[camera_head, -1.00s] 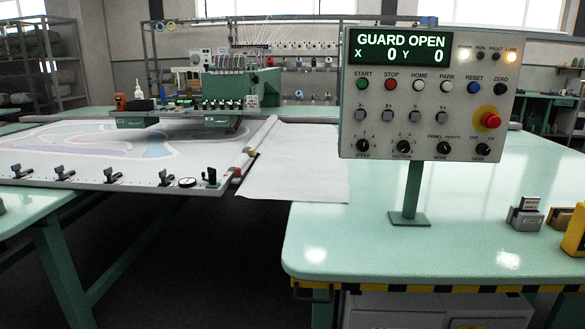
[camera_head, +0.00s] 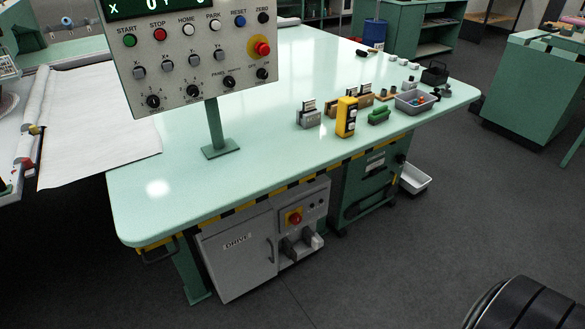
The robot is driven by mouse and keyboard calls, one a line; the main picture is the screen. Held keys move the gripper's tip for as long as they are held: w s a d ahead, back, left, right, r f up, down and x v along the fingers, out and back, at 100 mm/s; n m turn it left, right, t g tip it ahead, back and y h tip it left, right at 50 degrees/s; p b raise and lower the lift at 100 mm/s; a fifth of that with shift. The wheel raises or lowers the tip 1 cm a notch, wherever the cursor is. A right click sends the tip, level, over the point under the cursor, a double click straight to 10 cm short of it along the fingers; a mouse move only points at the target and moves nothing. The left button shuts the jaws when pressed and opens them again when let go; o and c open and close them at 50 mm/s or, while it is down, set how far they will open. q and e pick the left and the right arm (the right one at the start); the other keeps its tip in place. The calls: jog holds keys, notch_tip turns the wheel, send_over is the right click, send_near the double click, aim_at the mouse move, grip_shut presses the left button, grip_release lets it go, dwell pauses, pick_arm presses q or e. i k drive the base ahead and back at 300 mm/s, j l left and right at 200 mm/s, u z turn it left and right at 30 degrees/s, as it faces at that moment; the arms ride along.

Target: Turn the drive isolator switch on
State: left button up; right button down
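A grey cabinet (camera_head: 222,262) labelled DRIVE stands under the front edge of the green table. On its right-hand panel is a red knob on a yellow plate (camera_head: 294,219), which looks like the drive isolator switch. The knob is too small for me to tell its position. Two small dark round parts sit on the panel to its right. Neither of my grippers is in view.
The green table (camera_head: 250,130) has a striped front edge and carries the control panel (camera_head: 188,65) on a post. A yellow box (camera_head: 346,117) and a grey parts tray (camera_head: 412,103) stand on it. A green cabinet (camera_head: 365,185) adjoins the DRIVE cabinet.

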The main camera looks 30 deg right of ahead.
aim_at(295, 218)
jog(key=z, duration=1.1)
jog(key=i+l+u, duration=0.1)
jog(key=u, duration=0.35)
